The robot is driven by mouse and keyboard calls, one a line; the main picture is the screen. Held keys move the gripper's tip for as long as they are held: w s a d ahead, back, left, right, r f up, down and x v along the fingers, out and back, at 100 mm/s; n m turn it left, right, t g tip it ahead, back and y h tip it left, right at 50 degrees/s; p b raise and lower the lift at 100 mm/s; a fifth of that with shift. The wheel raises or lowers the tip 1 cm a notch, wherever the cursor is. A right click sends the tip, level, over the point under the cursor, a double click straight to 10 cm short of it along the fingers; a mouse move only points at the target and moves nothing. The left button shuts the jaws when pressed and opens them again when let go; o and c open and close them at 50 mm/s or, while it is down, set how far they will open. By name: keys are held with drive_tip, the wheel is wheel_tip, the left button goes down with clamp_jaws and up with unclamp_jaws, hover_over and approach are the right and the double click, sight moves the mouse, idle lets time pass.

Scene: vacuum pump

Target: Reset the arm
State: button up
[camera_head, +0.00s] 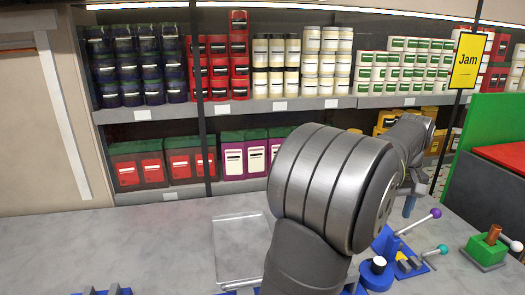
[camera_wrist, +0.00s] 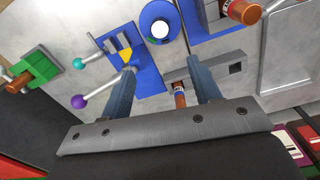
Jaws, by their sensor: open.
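My gripper (camera_wrist: 161,67) is open, with its two blue-grey fingers apart and pointing down over the table in the wrist view. In the head view my arm hides most of it, and a blue finger (camera_head: 409,205) shows at the right. A small copper cylinder with a blue band (camera_wrist: 180,95) shows between the fingers, with a gap on both sides. A blue base (camera_wrist: 150,72) with a purple-knobbed lever (camera_wrist: 79,101) and a teal-knobbed lever (camera_wrist: 78,63) is by the left finger. A round blue part with a white centre (camera_wrist: 160,28) stands beyond.
A green block (camera_head: 488,250) with a copper cylinder stands at the right. A clear tray (camera_head: 232,262) lies left of my arm. Shelves of jars (camera_head: 270,104) line the back, and a Jam sign (camera_head: 467,60) stands at the right. The table's left part is mostly clear.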

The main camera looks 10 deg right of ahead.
sight(380, 261)
wheel_tip(380, 261, down, 18)
drive_tip(key=shift+r, duration=0.25)
idle(0.3)
wheel_tip(380, 261, up, 18)
wheel_tip(380, 261, down, 18)
drive_tip(key=shift+f, duration=0.1)
drive_tip(key=m, duration=1.7)
idle(0.8)
drive_tip(key=shift+r, duration=0.2)
idle(1.4)
